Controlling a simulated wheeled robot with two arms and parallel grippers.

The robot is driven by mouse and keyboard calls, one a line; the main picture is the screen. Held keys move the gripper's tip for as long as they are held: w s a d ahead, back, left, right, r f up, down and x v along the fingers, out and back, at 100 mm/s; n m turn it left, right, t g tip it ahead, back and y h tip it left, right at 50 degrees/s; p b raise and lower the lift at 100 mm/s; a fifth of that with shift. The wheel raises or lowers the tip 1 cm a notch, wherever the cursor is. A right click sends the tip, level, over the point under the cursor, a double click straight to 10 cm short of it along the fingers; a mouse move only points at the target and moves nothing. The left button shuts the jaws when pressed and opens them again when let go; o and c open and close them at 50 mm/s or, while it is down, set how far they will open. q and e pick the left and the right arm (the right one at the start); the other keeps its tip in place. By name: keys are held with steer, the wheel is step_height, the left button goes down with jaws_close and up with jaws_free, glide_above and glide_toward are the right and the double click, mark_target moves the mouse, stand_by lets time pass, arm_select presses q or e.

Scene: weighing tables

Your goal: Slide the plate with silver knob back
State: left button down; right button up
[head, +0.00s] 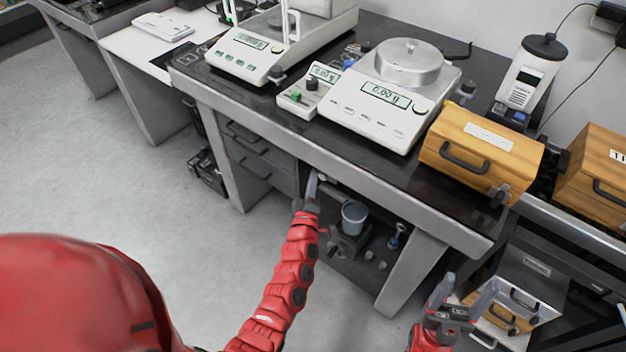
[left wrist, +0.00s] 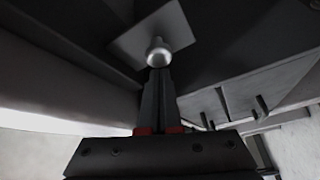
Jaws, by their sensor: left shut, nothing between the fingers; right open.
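The silver knob (left wrist: 158,52) is round and shiny and sits on a small grey square plate (left wrist: 135,38) under the dark table in the left wrist view. My left gripper (left wrist: 159,72) is shut and empty, its fingertips right at the knob; I cannot tell whether they touch it. In the head view my left gripper (head: 312,186) is at the front edge of the weighing table (head: 330,150), just below the top. The plate is not clearly visible there. My right gripper (head: 442,292) is open and empty at the lower right, away from the plate.
Two balances (head: 390,95) (head: 248,55) and a wooden box (head: 480,150) stand on the table. Below it are drawers (head: 250,150) and a shelf space with a grey cup (head: 354,216). The floor at left is clear.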

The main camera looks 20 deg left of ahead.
arm_select(q)
steer(key=s+d, duration=0.3)
steer(key=d, duration=0.5)
steer(key=shift+d+p, duration=0.2)
steer(key=shift+p, duration=0.25)
steer(key=shift+s, duration=0.15)
